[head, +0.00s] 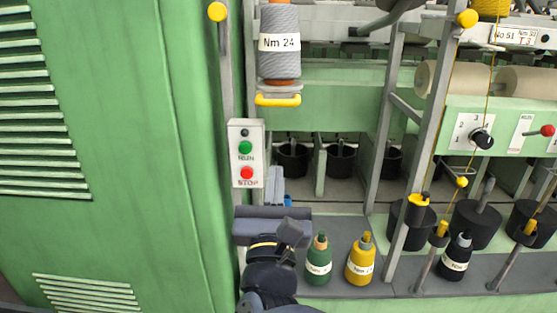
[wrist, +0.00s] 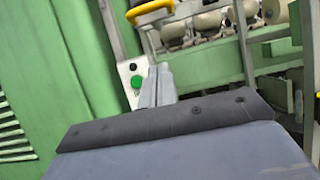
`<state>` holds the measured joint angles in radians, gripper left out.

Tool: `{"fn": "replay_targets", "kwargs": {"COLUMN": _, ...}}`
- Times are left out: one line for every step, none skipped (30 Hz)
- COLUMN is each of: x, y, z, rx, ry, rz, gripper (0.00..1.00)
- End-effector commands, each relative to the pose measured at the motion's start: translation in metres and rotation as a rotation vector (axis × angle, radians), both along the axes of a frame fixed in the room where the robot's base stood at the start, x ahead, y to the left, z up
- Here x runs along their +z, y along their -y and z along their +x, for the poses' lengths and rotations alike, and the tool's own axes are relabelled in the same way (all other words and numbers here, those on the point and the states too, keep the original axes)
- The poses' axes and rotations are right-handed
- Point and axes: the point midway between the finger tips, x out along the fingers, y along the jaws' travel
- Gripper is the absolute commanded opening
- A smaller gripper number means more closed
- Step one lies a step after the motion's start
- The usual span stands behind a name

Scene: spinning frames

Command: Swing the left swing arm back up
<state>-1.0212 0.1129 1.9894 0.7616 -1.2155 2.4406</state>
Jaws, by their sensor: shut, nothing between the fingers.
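My gripper (head: 274,172) is shut and empty, its grey fingers pointing up just right of the switch box in the head view. In the wrist view the gripper (wrist: 158,68) shows its two fingers together, below a yellow bar. That yellow bar (head: 278,99) is under the grey bobbin marked Nm 24 (head: 279,45), above my fingertips in the head view; it also shows in the wrist view (wrist: 149,10). Two slanted rods with yellow tops, a left one (head: 430,258) and a right one (head: 512,255), stand low at the right. I cannot tell which part is the left swing arm.
A switch box (head: 246,153) with green and red buttons is close to my fingers. A large green cabinet (head: 110,130) fills the left. A green cone (head: 319,262), a yellow cone (head: 360,262) and a black cone (head: 456,258) stand on the grey ledge. A slanted post (head: 425,145) rises at right.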

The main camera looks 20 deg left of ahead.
Motion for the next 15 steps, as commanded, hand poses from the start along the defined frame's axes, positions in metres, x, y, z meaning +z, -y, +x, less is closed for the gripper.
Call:
{"fn": "replay_targets", "kwargs": {"x": 0.007, "y": -0.001, "z": 0.009, "rx": -0.004, "ry": 0.000, "rz": -0.001, "gripper": 0.00}}
{"fn": "replay_targets", "kwargs": {"x": 0.009, "y": -0.002, "z": 0.014, "rx": -0.005, "ry": -0.001, "rz": -0.002, "gripper": 0.00}}
{"fn": "replay_targets", "kwargs": {"x": 0.013, "y": -0.004, "z": 0.021, "rx": -0.005, "ry": -0.001, "rz": -0.002, "gripper": 0.00}}
{"fn": "replay_targets", "kwargs": {"x": 0.016, "y": -0.005, "z": 0.027, "rx": -0.005, "ry": 0.000, "rz": -0.003, "gripper": 0.00}}
{"fn": "replay_targets", "kwargs": {"x": 0.019, "y": -0.006, "z": 0.033, "rx": -0.006, "ry": 0.000, "rz": -0.003, "gripper": 0.00}}
{"fn": "replay_targets", "kwargs": {"x": 0.022, "y": -0.008, "z": 0.041, "rx": -0.006, "ry": 0.000, "rz": -0.003, "gripper": 0.00}}
{"fn": "replay_targets", "kwargs": {"x": 0.025, "y": -0.010, "z": 0.047, "rx": -0.004, "ry": 0.000, "rz": -0.004, "gripper": 0.00}}
{"fn": "replay_targets", "kwargs": {"x": 0.028, "y": -0.011, "z": 0.053, "rx": -0.005, "ry": 0.000, "rz": -0.004, "gripper": 0.00}}
{"fn": "replay_targets", "kwargs": {"x": 0.031, "y": -0.013, "z": 0.061, "rx": -0.005, "ry": -0.001, "rz": -0.005, "gripper": 0.00}}
{"fn": "replay_targets", "kwargs": {"x": 0.034, "y": -0.015, "z": 0.066, "rx": -0.004, "ry": -0.001, "rz": -0.004, "gripper": 0.00}}
{"fn": "replay_targets", "kwargs": {"x": 0.037, "y": -0.016, "z": 0.072, "rx": -0.004, "ry": 0.000, "rz": -0.004, "gripper": 0.00}}
{"fn": "replay_targets", "kwargs": {"x": 0.040, "y": -0.018, "z": 0.079, "rx": -0.004, "ry": -0.001, "rz": -0.005, "gripper": 0.00}}
{"fn": "replay_targets", "kwargs": {"x": 0.045, "y": -0.018, "z": 0.079, "rx": -0.003, "ry": 0.001, "rz": -0.003, "gripper": 0.00}}
{"fn": "replay_targets", "kwargs": {"x": 0.051, "y": -0.018, "z": 0.076, "rx": 0.000, "ry": 0.001, "rz": -0.002, "gripper": 0.00}}
{"fn": "replay_targets", "kwargs": {"x": 0.057, "y": -0.018, "z": 0.075, "rx": 0.001, "ry": 0.001, "rz": -0.001, "gripper": 0.00}}
